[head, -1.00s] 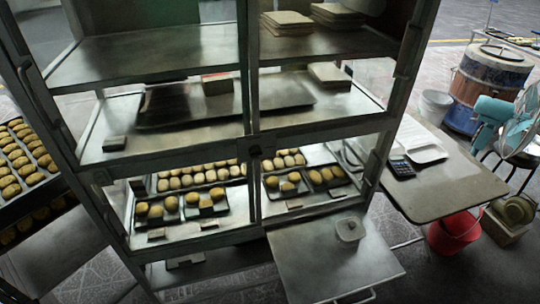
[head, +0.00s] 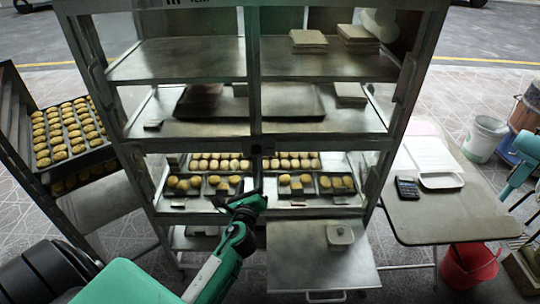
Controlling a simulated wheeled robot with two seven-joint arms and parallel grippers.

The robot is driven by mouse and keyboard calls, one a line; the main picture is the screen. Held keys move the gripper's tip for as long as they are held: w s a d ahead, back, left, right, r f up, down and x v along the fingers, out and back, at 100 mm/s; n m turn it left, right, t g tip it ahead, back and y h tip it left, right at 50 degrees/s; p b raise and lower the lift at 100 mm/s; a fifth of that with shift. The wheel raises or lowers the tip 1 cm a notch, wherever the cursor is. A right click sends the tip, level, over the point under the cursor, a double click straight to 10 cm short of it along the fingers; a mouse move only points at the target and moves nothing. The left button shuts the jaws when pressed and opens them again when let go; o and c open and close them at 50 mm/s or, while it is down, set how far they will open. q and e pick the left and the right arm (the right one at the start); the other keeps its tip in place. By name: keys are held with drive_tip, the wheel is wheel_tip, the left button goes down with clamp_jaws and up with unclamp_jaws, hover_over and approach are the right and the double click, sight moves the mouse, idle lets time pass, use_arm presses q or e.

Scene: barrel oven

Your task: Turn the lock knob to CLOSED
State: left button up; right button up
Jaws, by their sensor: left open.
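A tall metal cabinet (head: 180,143) with glass doors stands ahead, holding trays of buns on its lower level. The lock knob (head: 257,149) is a small dark shape on the centre post, where the upper and lower doors meet. It is too small to tell which way it points, and no CLOSED label can be read. My left gripper (head: 241,193) is open and empty, in front of the lower doors, below and slightly left of the knob and apart from it in the picture. My right gripper is not in view.
A metal shelf (head: 310,270) juts out below the cabinet's right side, with a small lidded container (head: 340,236) on it. A side table (head: 445,215) with a calculator (head: 407,187) stands right. A rack with a bun tray (head: 68,135) stands left.

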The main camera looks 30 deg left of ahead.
sight(255, 154)
use_arm(q)
drive_tip(key=p+x, duration=0.2)
drive_tip(key=x, duration=1)
drive_tip(key=shift+w+a+f, duration=0.15)
drive_tip(key=shift+w+a, duration=0.3)
drive_tip(key=shift+w, duration=0.35)
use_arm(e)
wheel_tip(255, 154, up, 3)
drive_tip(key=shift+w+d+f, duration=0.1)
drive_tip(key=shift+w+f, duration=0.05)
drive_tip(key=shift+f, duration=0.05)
use_arm(q)
drive_tip(key=shift+c, duration=0.4)
